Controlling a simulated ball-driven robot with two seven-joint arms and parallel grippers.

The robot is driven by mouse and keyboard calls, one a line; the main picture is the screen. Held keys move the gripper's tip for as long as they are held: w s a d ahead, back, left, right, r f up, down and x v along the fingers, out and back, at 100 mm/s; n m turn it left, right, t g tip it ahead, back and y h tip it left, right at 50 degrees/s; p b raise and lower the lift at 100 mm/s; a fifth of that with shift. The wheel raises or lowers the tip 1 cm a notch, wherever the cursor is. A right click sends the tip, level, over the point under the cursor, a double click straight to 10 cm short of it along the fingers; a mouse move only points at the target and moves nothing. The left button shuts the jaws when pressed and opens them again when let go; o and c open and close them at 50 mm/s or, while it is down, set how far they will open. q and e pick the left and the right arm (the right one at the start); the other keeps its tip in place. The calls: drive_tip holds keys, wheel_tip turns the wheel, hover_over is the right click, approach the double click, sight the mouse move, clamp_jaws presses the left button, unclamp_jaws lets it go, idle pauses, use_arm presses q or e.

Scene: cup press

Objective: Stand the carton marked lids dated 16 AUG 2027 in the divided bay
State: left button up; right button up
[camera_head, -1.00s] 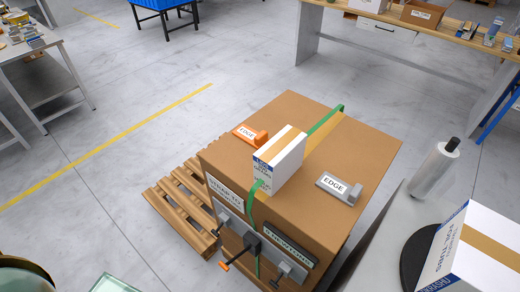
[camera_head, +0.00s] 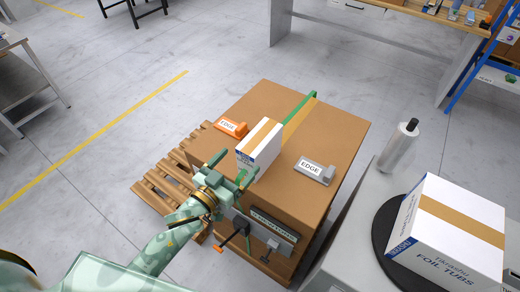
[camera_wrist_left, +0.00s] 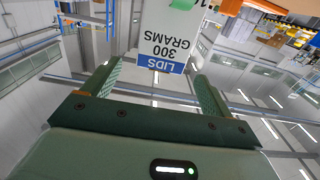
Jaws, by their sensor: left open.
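A white carton (camera_head: 265,147) with a tan tape strip stands on top of a big brown box (camera_head: 330,133). In the left wrist view the carton (camera_wrist_left: 168,30) shows upside down, and its label reads LIDS 300 GRAMS on a blue and white end. I cannot read a date. My left gripper (camera_head: 230,169) is open just in front of the carton's near end. In the left wrist view its fingers (camera_wrist_left: 157,78) spread to either side of the label, and no grip shows. I cannot make out a divided bay. My right gripper is not in view.
An orange EDGE clip (camera_head: 231,127) and a grey EDGE clip (camera_head: 314,170) flank the carton. A green strap (camera_head: 300,106) crosses the brown box, which sits on a wooden pallet (camera_head: 157,190). A FOIL TUBS carton (camera_head: 446,230) rests on a black turntable (camera_head: 383,243) at right.

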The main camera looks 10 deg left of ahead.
sight(255, 141)
use_arm(q)
drive_tip(key=x, duration=0.9)
drive_tip(key=shift+w+f+b, duration=0.1)
drive_tip(key=shift+w+b, duration=0.1)
drive_tip(key=shift+b, duration=0.15)
drive_tip(key=shift+s, duration=0.1)
drive_tip(key=shift+c, duration=0.3)
drive_tip(key=c, duration=1.7)
